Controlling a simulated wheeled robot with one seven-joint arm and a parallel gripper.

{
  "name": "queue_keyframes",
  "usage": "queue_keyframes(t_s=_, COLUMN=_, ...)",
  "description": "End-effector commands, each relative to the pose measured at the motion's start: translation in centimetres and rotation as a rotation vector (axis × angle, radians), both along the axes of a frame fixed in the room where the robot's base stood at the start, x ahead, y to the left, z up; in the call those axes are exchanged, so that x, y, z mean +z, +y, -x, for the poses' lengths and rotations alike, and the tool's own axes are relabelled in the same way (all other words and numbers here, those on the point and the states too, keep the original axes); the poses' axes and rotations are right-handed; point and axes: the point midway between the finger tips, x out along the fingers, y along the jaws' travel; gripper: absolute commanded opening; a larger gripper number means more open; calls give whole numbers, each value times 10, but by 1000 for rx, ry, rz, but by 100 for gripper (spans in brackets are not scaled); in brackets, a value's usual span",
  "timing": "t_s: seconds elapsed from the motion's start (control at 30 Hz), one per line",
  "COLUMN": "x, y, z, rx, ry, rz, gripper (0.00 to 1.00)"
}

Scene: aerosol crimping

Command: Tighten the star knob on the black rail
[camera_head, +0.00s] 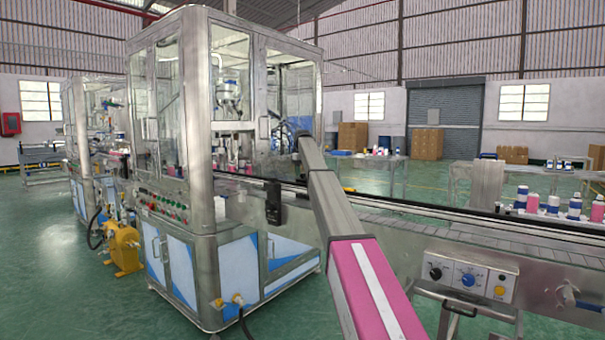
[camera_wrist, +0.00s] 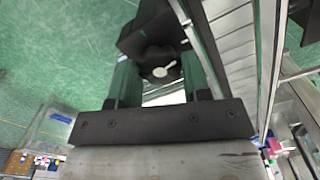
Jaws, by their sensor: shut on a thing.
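In the wrist view, the dark star knob (camera_wrist: 158,74) with a pale round centre sits between the two fingers of my gripper (camera_wrist: 157,60). The fingers are shut on it from both sides. A black block (camera_wrist: 145,38) lies just beyond the knob. The black rail (camera_head: 405,205) runs along the conveyor edge in the head view. My gripper and the knob cannot be clearly made out in the head view. The knob's sides are partly hidden by the fingers.
A glass-walled machine (camera_head: 192,120) stands over the conveyor (camera_head: 455,232). A control box (camera_head: 470,279) with knobs is on the conveyor's front at right. Several bottles (camera_head: 552,205) stand behind the conveyor. Open green floor (camera_head: 60,260) lies at left.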

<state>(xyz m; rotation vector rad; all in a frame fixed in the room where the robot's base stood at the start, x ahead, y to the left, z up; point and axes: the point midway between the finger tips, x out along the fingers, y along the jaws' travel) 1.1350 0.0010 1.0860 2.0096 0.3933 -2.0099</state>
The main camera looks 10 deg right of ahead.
Motion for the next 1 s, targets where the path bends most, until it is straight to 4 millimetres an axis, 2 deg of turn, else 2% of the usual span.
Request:
queue_keyframes(t_s=0.4, x=1, y=0, z=0, rx=-190, ry=-1, rz=1, gripper=20)
queue_keyframes(t_s=0.97, x=1, y=0, z=0, rx=-219, ry=-1, rz=1, gripper=20)
queue_keyframes(t_s=1.0, x=1, y=0, z=0, rx=-219, ry=-1, rz=1, gripper=54)
